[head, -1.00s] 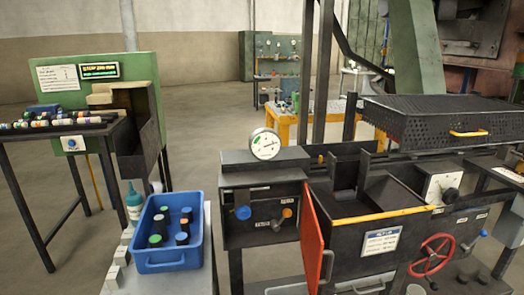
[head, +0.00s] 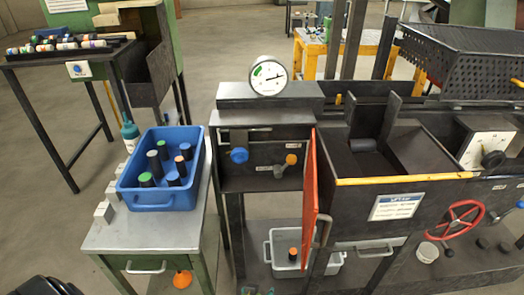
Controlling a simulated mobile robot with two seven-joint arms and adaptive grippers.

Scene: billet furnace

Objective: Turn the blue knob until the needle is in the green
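The round white gauge (head: 268,76) stands on top of the dark control box in the head view. Its green zone (head: 257,71) is at the upper left of the dial. The dark needle (head: 277,77) points to the right, outside the green. The blue knob (head: 239,155) is on the front of the box, below and left of the gauge, and nothing touches it. A black part at the bottom left corner looks like my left gripper (head: 45,286), cut off by the frame and far from the knob; its fingers cannot be made out. My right gripper is not in view.
An orange knob (head: 291,159) sits right of the blue one. An open orange-edged door (head: 310,200) juts forward beside it. A blue bin (head: 166,197) with several cylinders stands on a grey cart (head: 150,236) at left. A red handwheel (head: 452,224) is at right.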

